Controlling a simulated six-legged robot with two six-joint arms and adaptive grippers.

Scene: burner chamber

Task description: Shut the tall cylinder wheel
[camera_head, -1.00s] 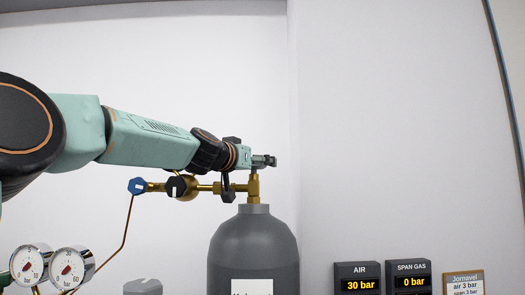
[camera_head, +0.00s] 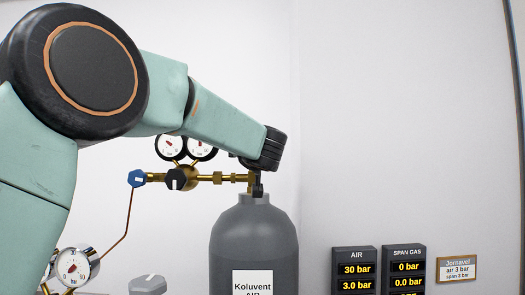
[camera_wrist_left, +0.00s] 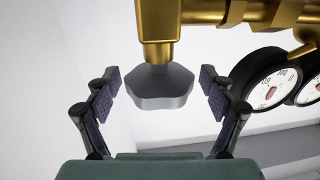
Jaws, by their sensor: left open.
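The tall dark grey cylinder (camera_head: 254,235), labelled Koluvent AIR, stands upright in the head view. A brass valve and regulator (camera_head: 192,178) sit at its top. The grey lobed wheel (camera_wrist_left: 162,88) shows in the wrist view on the end of the brass valve body (camera_wrist_left: 158,25). In the head view the wheel is hidden behind my wrist. My left gripper (camera_wrist_left: 160,76) is open, with one finger on each side of the wheel and a visible gap to both. In the head view my wrist covers most of this gripper. My right gripper is not in view.
Two gauges (camera_head: 185,147) sit behind the regulator, close to my left arm. A blue knob (camera_head: 137,179) and copper pipe are on its left. A shorter cylinder's grey wheel (camera_head: 147,283) and gauge (camera_head: 73,267) are at lower left. AIR (camera_head: 354,270) and SPAN GAS displays stand right.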

